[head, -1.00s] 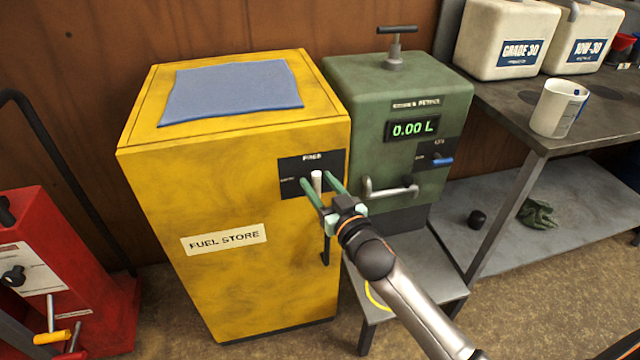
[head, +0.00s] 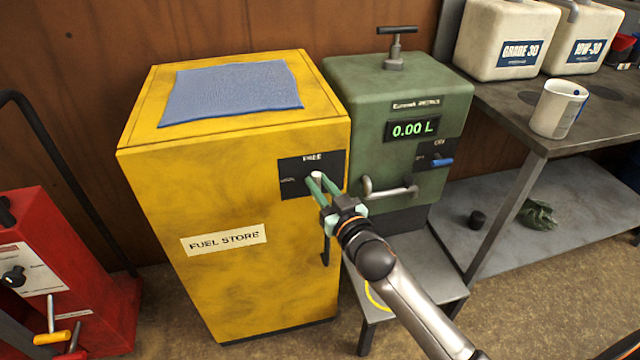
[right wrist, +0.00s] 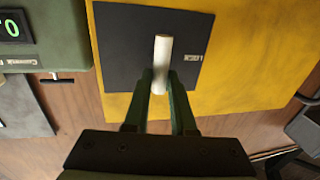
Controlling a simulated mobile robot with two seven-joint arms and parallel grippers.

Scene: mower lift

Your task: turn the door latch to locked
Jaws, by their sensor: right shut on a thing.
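The door latch is a white lever (head: 316,176) on a dark plate (head: 292,190) at the upper right of the yellow fuel store's front (head: 225,190). The plate reads "FREE" above the lever, with a small label to its left. The lever stands about upright, towards "FREE". My right gripper (head: 319,181) has its green fingers on either side of the lever and is shut on it. In the right wrist view the white lever (right wrist: 162,58) sits between the fingertips (right wrist: 160,82), with "LOCK" lettering upside down to its right. My left gripper is not in view.
A green dispenser (head: 400,100) reading 0.00 L stands close on the right, with a bent spout (head: 388,190). A blue cloth (head: 230,90) lies on the fuel store. A dark door handle (head: 325,247) is below the latch. A red machine (head: 60,270) stands left.

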